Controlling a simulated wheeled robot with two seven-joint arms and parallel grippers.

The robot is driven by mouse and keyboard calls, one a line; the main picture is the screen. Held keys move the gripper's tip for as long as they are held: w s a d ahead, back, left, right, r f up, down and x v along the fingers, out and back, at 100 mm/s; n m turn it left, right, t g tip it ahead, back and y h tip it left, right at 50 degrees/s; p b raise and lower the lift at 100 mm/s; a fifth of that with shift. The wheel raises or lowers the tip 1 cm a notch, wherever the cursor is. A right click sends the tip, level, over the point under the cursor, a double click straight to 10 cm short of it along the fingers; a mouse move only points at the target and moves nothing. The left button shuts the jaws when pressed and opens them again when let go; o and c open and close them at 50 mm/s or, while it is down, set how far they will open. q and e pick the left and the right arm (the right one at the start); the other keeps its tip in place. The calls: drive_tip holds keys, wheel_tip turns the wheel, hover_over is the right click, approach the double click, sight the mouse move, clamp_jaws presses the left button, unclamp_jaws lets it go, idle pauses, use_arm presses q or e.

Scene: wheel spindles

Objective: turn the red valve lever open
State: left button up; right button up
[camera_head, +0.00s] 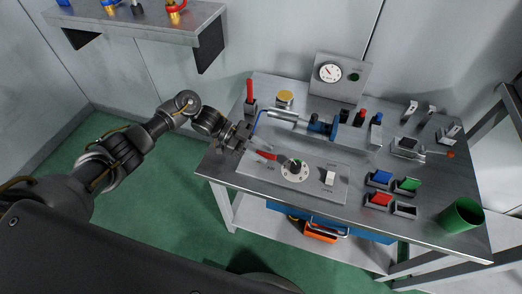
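A red lever (266,156) reaches left from a round white dial (295,170) with a dark and green centre, on a flat plate on the workbench. My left gripper (256,149) is at the lever's left end, just above the plate. Its fingers look spread apart, and I cannot tell whether they touch the lever. A second red handle (249,90) stands upright on a grey base at the bench's back left. My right gripper is not in view.
The metal bench (335,193) also holds a gauge box (340,76), a blue-ended cylinder (317,126), a white switch (330,177), coloured rocker switches (380,179) and a green cup (461,215). A wall shelf (150,30) is at upper left. Green floor is free at left.

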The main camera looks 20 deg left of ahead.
use_arm(q)
drive_tip(key=v, duration=0.9)
drive_tip(key=shift+a+r+b, duration=0.15)
drive_tip(key=shift+a+b, duration=0.2)
drive_tip(key=shift+w+a+r, duration=0.1)
drive_tip(key=shift+a+r, duration=0.15)
drive_tip(key=shift+a, duration=0.25)
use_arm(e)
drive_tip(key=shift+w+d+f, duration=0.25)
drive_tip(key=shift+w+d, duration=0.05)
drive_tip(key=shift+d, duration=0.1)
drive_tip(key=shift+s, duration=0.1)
